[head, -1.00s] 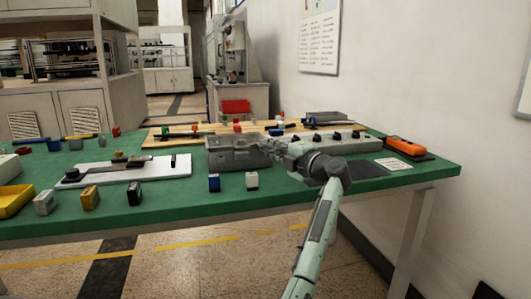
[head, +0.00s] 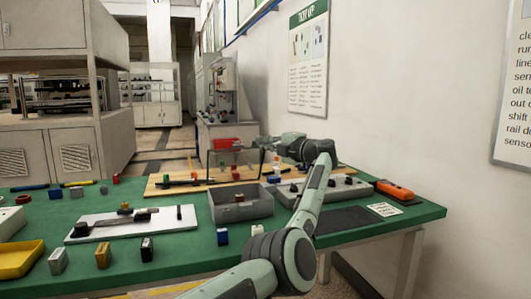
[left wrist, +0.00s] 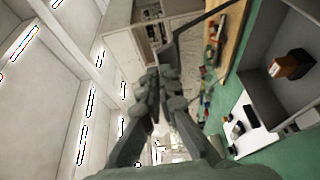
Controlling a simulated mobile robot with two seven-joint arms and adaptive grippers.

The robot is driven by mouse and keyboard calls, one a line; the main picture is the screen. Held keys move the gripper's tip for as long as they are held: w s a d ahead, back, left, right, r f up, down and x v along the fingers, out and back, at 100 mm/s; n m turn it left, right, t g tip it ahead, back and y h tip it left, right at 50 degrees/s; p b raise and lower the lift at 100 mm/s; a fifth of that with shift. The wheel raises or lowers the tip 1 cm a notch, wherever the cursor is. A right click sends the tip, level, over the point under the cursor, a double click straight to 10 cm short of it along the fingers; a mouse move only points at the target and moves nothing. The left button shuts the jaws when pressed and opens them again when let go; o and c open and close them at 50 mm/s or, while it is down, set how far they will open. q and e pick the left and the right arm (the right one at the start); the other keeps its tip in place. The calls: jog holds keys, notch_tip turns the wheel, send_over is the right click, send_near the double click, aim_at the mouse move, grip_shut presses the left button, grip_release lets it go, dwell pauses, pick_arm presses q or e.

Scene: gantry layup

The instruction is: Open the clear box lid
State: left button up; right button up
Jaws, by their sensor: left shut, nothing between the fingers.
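The grey box (head: 241,208) stands on the green table, its top open. A small brown block (head: 240,198) lies inside. The clear lid (head: 236,164) stands up at the box's back edge, see-through with thin dark edges. My left gripper (head: 268,145) is raised above the box's back right, close to the lid's upper right edge; I cannot tell whether it touches. In the left wrist view the fingers (left wrist: 155,78) are closed together and empty. The box (left wrist: 262,110) and its block (left wrist: 290,65) show there at the right. My right gripper is not in view.
A white board (head: 150,222) with parts lies left of the box. Several small blocks stand along the front, beside a yellow tray (head: 20,258). A grey fixture (head: 335,190) and an orange tool (head: 394,189) are at the right. A wooden board (head: 165,185) lies behind.

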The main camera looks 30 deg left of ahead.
pick_arm(q)
jog(key=o, duration=0.5)
jog(key=shift+d+f, duration=0.1)
jog(key=shift+f, duration=0.75)
jog(key=shift+c, duration=0.2)
jog(key=d+r+p, duration=0.2)
jog(key=d+r, duration=0.4)
jog(key=shift+s+r, duration=0.35)
jog(key=shift+r, duration=0.05)
jog(key=v, duration=1.2)
